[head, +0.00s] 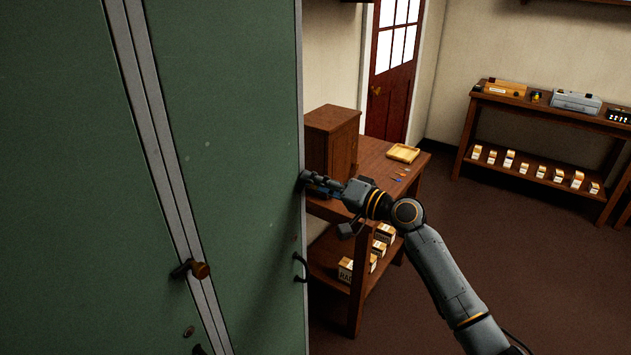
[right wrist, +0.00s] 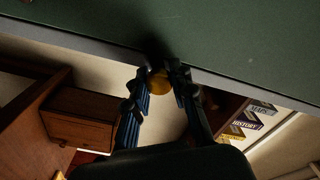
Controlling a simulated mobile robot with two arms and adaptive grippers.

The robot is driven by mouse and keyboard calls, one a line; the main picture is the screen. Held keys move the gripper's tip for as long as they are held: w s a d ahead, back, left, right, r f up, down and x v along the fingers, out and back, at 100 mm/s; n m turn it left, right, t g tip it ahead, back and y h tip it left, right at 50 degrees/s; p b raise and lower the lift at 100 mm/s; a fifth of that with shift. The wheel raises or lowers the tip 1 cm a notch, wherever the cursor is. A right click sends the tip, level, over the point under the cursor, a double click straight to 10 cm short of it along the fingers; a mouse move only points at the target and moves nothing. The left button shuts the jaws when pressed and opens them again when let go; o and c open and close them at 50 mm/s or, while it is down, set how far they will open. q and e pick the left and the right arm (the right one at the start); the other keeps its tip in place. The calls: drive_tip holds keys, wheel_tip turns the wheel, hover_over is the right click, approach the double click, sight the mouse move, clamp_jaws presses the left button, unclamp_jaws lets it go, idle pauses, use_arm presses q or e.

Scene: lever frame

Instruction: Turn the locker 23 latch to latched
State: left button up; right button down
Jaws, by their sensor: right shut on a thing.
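Green locker doors (head: 235,130) with grey edging fill the left of the head view. No locker number is readable. My right gripper (head: 308,180) is at the right edge of the green front, its tips partly hidden there. In the right wrist view, its two fingers (right wrist: 164,72) are shut on a rounded yellow-orange knob (right wrist: 158,84) by the green panel's grey edge. I cannot tell which locker's latch this knob belongs to, nor its turn. Another latch with a brown knob (head: 200,270) sits on the grey strip between doors, out of my grip. My left gripper is not in view.
A black pull handle (head: 300,268) is below my right gripper on the same edge. A wooden table (head: 375,160) with a small cabinet (head: 332,140) and yellow tray (head: 402,153) stands behind my arm. A bench (head: 545,115) is far right. Open floor lies between.

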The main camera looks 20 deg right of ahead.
drive_tip(key=m+p, duration=0.1)
drive_tip(key=m, duration=0.1)
drive_tip(key=shift+r+m, duration=0.1)
drive_tip(key=shift+m, duration=0.3)
drive_tip(key=shift+m+p, duration=0.75)
drive_tip(key=shift+m, duration=1.15)
drive_tip(key=c, duration=1.1)
unclamp_jaws()
drive_tip(key=shift+d, duration=0.1)
drive_tip(key=shift+s+d+f, duration=0.1)
drive_tip(key=shift+f, duration=0.1)
drive_tip(key=v, duration=1.1)
drive_tip(key=shift+s+d, duration=0.2)
drive_tip(key=shift+s, duration=0.05)
